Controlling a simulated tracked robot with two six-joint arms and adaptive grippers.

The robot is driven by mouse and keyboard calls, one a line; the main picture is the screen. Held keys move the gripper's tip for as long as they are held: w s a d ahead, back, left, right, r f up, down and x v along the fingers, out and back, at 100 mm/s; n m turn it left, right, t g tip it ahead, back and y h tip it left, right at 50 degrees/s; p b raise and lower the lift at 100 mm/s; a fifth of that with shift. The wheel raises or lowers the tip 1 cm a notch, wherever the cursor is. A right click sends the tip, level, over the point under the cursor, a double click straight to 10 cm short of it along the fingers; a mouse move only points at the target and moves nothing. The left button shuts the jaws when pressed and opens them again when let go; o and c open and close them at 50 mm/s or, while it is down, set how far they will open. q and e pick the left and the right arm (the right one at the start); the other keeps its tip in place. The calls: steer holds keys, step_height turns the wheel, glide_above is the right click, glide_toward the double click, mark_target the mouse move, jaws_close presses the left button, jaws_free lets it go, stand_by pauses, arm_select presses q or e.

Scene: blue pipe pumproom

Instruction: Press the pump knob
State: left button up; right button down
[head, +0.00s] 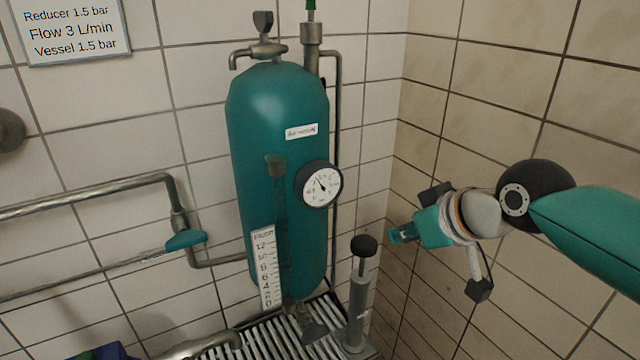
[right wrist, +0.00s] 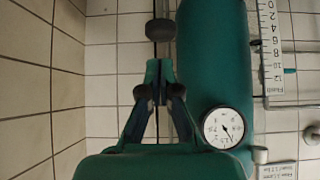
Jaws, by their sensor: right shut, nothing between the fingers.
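The pump knob (head: 364,245) is a black round cap on a thin rod above a grey upright pump cylinder (head: 357,305), right of the teal vessel (head: 280,130). My right gripper (head: 394,236) is shut and empty, to the right of the knob and at about its height in the head view, with a visible gap between them. In the right wrist view the knob (right wrist: 160,30) appears just beyond the shut fingertips (right wrist: 153,66). I cannot tell the exact distance in depth. My left gripper is not in view.
A round gauge (head: 319,184) and a white level scale (head: 266,267) are on the vessel. Pipes with a teal-handled valve (head: 186,240) run at the left. A metal grating (head: 250,347) lies below. The tiled wall (head: 480,100) stands close behind my right arm.

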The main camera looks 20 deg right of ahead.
stand_by(0.4)
step_height(320, 180, up, 6)
steer(key=p, duration=0.3)
steer(key=shift+w+a+f, duration=0.1)
steer(key=shift+a+f, duration=0.05)
steer(key=shift+w+f, duration=0.1)
steer(key=shift+w, duration=0.05)
glide_above(361, 238)
steer(key=s, duration=0.3)
step_height(361, 238, down, 7)
steer(key=shift+w+r+p, duration=0.15)
steer(key=shift+p, duration=0.3)
step_height(361, 238, down, 3)
steer(key=shift+w+f, duration=0.1)
steer(key=shift+f, duration=0.55)
